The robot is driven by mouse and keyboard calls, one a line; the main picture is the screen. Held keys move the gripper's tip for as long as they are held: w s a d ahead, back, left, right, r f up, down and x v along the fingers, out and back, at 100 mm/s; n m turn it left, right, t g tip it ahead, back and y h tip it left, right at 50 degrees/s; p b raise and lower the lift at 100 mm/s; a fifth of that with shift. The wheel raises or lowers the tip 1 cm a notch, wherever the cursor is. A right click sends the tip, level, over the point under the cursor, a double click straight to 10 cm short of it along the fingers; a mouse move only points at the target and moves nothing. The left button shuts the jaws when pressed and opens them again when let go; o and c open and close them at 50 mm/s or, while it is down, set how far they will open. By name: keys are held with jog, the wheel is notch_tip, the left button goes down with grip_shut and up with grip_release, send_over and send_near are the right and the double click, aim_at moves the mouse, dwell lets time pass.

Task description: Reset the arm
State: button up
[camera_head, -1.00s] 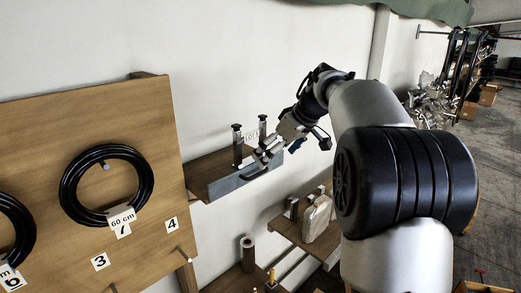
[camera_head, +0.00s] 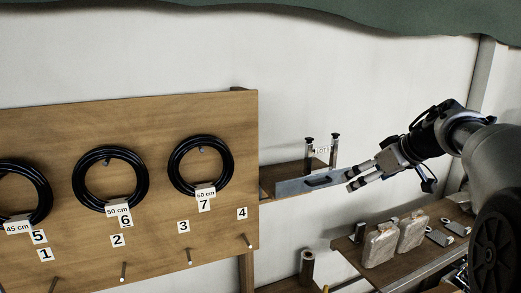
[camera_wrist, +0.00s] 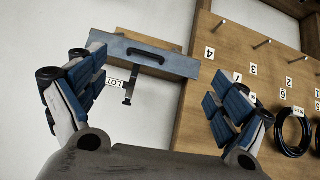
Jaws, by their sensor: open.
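My gripper (camera_head: 358,180) is at the end of my arm on the right of the head view. It is open and nothing shows between its fingers. In the wrist view my gripper (camera_wrist: 160,105) has its blue-padded fingers spread wide. Ahead of it is a small wall shelf with a grey front plate (camera_head: 292,187) and a dark handle. The plate also shows in the wrist view (camera_wrist: 120,50), between and beyond the fingers. I cannot tell from the head view how far the fingertips are from the plate.
A wooden board (camera_head: 60,130) on the left carries black cable coils (camera_head: 200,166) on pegs, with number tags. Two dark posts and a "LOT" label (camera_head: 322,151) stand at the shelf. A lower shelf holds two pale packages (camera_head: 380,244).

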jog(key=w+a+r+t+b, duration=0.2)
jog(key=w+a+t+b, duration=0.15)
jog(key=a, duration=0.25)
jog(key=s+r+m+t+h+b, duration=0.1)
jog(key=s+r+t+h+b, duration=0.1)
jog(key=s+t+b, duration=0.4)
jog(key=s+d+f+m+g+h+b, duration=0.25)
jog(key=s+f+b, duration=0.4)
jog(key=f, duration=0.45)
jog(key=s+d+f+m+g+h+b, duration=0.1)
jog(key=s+f+m+g+h+b, duration=0.25)
jog(key=s+f+b, duration=0.5)
jog(key=s+a+f+g+y+b, duration=0.1)
jog(key=s+a+f, duration=0.3)
jog(key=f, duration=0.6)
jog(key=s+a+f+n+g+y+b, duration=0.1)
jog(key=s+a+f+g+y+b, duration=0.1)
jog(key=s+f, duration=0.7)
jog(key=s+a+f+g+y+b, duration=0.1)
jog(key=s+a+f+g, duration=0.3)
jog(key=f, duration=0.6)
jog(key=s+a+b, duration=0.1)
jog(key=s, duration=0.1)
jog(key=shift+s+a+f+n+y, duration=0.3)
jog(key=shift+s+f+n, duration=0.05)
jog(key=shift+s+n, duration=0.05)
